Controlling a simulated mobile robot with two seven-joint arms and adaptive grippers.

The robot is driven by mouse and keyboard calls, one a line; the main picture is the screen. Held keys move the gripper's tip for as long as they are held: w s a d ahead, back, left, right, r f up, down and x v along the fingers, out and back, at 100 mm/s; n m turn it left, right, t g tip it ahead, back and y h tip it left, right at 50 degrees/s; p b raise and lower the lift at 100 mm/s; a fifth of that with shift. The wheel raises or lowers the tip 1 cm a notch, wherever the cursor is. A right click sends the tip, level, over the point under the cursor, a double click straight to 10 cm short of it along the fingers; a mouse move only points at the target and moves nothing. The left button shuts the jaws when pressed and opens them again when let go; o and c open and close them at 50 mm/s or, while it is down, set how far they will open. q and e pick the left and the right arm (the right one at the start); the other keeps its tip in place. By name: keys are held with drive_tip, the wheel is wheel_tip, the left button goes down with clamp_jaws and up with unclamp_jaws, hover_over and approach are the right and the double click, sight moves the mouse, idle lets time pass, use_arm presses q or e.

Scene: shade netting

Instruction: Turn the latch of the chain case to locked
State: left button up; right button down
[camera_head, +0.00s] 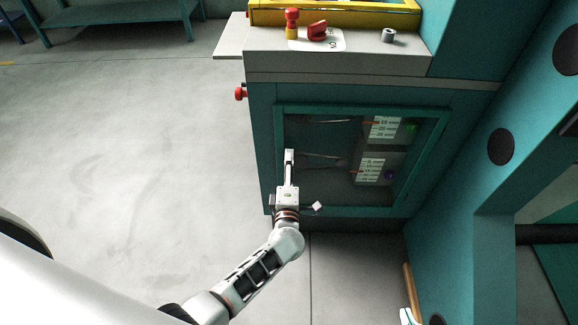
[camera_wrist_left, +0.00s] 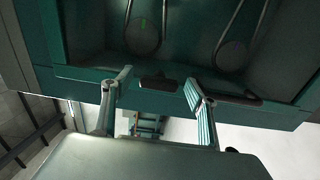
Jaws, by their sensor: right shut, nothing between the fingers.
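The chain case (camera_head: 262,150) is a teal cabinet with a framed dark window on its front. A dark piece (camera_wrist_left: 158,83) on the frame's edge shows between the fingertips. The latch's position cannot be told.
On the grey top stand a red and yellow post (camera_head: 292,24), a red rotary knob (camera_head: 318,31) and a grey cylinder (camera_head: 388,36). A red button (camera_head: 240,93) sticks out at the case's left side. Teal machine walls close off the right. The floor (camera_head: 130,140) at left is clear.

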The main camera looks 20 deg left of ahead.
use_arm(q)
drive_tip(key=shift+s, duration=0.1)
drive_tip(key=v, duration=1.1)
drive_tip(key=shift+s, duration=0.35)
drive_tip(key=shift+d+r, duration=0.1)
drive_tip(key=shift+d, duration=0.05)
use_arm(e)
drive_tip(key=shift+r, duration=0.1)
use_arm(q)
drive_tip(key=s+d+r+m+g+h+p, duration=0.15)
drive_tip(key=s+m+h+p, duration=0.25)
drive_tip(key=s+m+h, duration=0.75)
drive_tip(key=s+a+f+m+g+y+p, duration=0.2)
drive_tip(key=s+m, duration=0.7)
drive_tip(key=m, duration=0.5)
drive_tip(key=a+f+g+y, duration=0.1)
drive_tip(key=a+g+y, duration=0.1)
drive_tip(key=a+g, duration=0.1)
drive_tip(key=shift+s+a+p, duration=0.2)
drive_tip(key=shift+a+p, duration=0.15)
drive_tip(key=shift+a, duration=0.3)
use_arm(e)
drive_tip(key=shift+m, duration=0.3)
drive_tip(key=r, duration=0.1)
drive_tip(key=a+r, duration=0.1)
drive_tip(key=r, duration=0.2)
drive_tip(key=shift+s+a+r, duration=0.15)
drive_tip(key=shift+s+a, duration=0.1)
drive_tip(key=shift+s, duration=0.05)
